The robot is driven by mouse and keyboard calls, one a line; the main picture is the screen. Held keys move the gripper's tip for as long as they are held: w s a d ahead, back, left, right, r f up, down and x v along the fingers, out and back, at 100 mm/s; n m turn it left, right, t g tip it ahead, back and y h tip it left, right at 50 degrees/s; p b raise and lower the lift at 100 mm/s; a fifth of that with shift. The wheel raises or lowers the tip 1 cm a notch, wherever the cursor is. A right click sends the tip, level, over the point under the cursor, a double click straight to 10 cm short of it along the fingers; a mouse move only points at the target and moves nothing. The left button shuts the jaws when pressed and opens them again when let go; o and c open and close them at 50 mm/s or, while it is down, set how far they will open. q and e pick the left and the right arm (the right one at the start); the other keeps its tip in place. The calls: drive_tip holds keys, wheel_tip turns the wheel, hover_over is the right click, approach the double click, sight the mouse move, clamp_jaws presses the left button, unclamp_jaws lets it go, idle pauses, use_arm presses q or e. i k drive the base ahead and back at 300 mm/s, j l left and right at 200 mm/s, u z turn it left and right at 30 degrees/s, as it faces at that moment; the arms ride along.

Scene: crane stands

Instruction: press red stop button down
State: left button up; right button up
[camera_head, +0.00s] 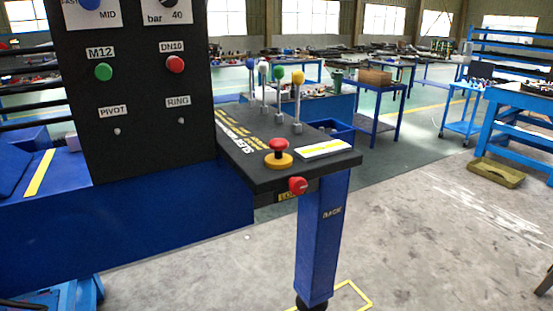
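The red stop button (278,145) is a mushroom-shaped knob on a round yellow base (278,160). It stands upright on the black control desk (245,160), near the desk's front right part. The red cap sits clearly above the yellow base. A second red knob (298,185) is on the desk's front edge, just below and to the right. Neither of my grippers shows in the head view, and nothing touches the stop button.
A white label block (324,148) lies right of the button. Several levers with coloured balls, such as the yellow one (298,78), rise behind it. An upright black panel (135,100) with a green (103,71) and a red button (175,64) stands left.

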sight(278, 144)
drive_tip(key=i+l+u, duration=0.1)
drive_tip(key=u, duration=0.95)
drive_tip(key=i+l+u, duration=0.1)
drive_tip(key=l+u, duration=0.25)
drive_tip(key=l, duration=0.2)
drive_tip(key=l+u, duration=0.4)
drive_tip(key=l, duration=0.2)
drive_tip(key=l+u, duration=0.35)
drive_tip(key=l, duration=0.9)
drive_tip(key=k+l+u, duration=0.1)
drive_tip(key=l, duration=0.55)
drive_tip(key=k+l, duration=0.1)
drive_tip(key=l, duration=0.5)
drive_tip(key=k+l+u, duration=0.1)
drive_tip(key=l, duration=0.5)
